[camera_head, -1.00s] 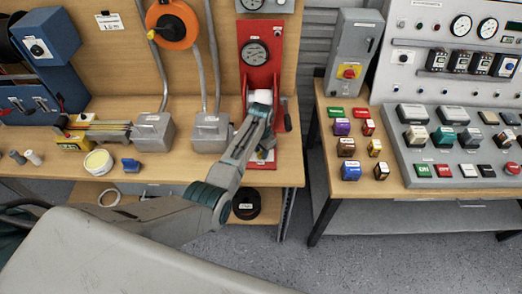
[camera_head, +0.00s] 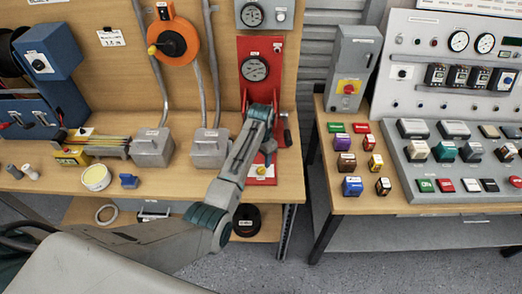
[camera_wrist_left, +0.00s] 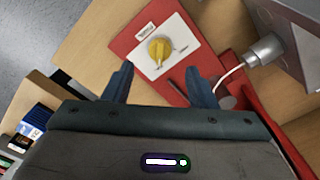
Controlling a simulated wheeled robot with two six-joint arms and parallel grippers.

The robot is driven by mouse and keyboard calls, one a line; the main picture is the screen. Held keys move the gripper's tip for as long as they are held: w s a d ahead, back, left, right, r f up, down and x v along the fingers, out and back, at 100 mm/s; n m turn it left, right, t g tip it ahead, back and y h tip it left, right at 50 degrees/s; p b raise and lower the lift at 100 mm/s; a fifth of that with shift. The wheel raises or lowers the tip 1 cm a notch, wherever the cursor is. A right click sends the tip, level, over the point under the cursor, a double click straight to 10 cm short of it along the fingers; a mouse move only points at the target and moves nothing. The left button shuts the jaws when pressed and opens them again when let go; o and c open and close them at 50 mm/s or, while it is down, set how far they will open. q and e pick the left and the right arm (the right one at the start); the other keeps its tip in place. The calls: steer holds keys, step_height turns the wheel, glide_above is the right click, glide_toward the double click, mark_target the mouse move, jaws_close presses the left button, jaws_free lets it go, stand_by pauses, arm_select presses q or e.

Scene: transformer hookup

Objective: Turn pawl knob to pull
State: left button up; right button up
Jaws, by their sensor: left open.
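A yellow knob (camera_wrist_left: 160,48) sits on a white plate (camera_wrist_left: 172,66) fixed to a red base (camera_wrist_left: 130,40). In the head view the knob (camera_head: 261,170) shows low on the red stand, just below my left wrist. My left gripper (camera_wrist_left: 158,72) is open and empty. In the left wrist view its two dark fingers point toward the plate, with the knob framed beyond and between their tips, apart from them. In the head view my left gripper (camera_head: 266,150) is mostly hidden by its own wrist. My right gripper is in neither view.
A red stand with a gauge (camera_head: 254,68) rises behind my left wrist, with a dark lever (camera_head: 287,132) at its right. A grey box (camera_head: 210,148) stands close on the left. A white cable (camera_wrist_left: 230,74) with a grey connector (camera_wrist_left: 265,50) lies beside the plate.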

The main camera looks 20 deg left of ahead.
mark_target(261, 168)
arm_select(q)
step_height(261, 168, up, 5)
steer(key=shift+r+b, duration=0.1)
steer(key=shift+b, duration=0.45)
steer(key=shift+s+f, duration=0.1)
steer(key=shift+f, duration=0.1)
